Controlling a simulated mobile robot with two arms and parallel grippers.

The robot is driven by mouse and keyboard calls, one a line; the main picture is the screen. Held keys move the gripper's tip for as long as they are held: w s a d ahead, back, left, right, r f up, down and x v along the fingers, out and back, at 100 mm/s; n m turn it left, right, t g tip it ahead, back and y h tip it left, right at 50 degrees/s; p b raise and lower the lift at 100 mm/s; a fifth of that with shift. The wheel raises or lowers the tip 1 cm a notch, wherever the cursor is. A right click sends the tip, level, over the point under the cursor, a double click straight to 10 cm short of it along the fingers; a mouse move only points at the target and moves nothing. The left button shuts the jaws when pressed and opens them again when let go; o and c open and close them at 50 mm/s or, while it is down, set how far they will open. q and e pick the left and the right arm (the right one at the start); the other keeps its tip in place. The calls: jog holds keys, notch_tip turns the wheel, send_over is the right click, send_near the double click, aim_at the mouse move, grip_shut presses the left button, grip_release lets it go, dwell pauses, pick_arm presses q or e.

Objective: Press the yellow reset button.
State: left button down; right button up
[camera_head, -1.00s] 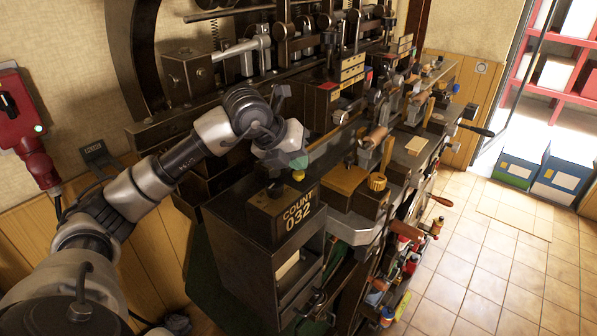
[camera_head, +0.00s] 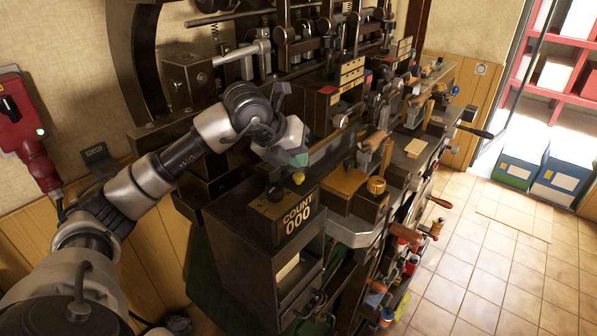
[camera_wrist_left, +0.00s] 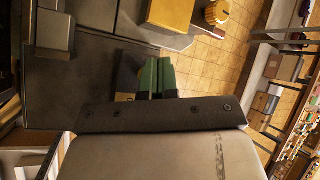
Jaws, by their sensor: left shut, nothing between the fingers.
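The yellow reset button (camera_head: 298,179) shows as a small yellow knob at the back of the top of the dark counter box (camera_head: 268,218). The box front reads "COUNT 000". My left gripper (camera_head: 299,162) is directly over the button, with its green fingertips at or very close to it; I cannot see a clear gap. In the left wrist view the green fingers (camera_wrist_left: 157,76) are together with nothing between them, beside the dark counter box (camera_wrist_left: 126,78). The button is hidden in that view. My right gripper is not in view.
A black knob (camera_head: 274,190) stands on the box left of the button. A wooden block with a brass knob (camera_head: 376,186) is to the right, with levers and machine parts behind. A red wall switch box (camera_head: 14,108) is at far left. The tiled floor (camera_head: 480,260) at right is mostly clear.

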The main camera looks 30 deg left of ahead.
aim_at(298, 173)
pick_arm(q)
notch_tip(298, 173, up, 5)
jog(key=p, duration=0.3)
jog(key=shift+p, duration=0.3)
dwell(0.8)
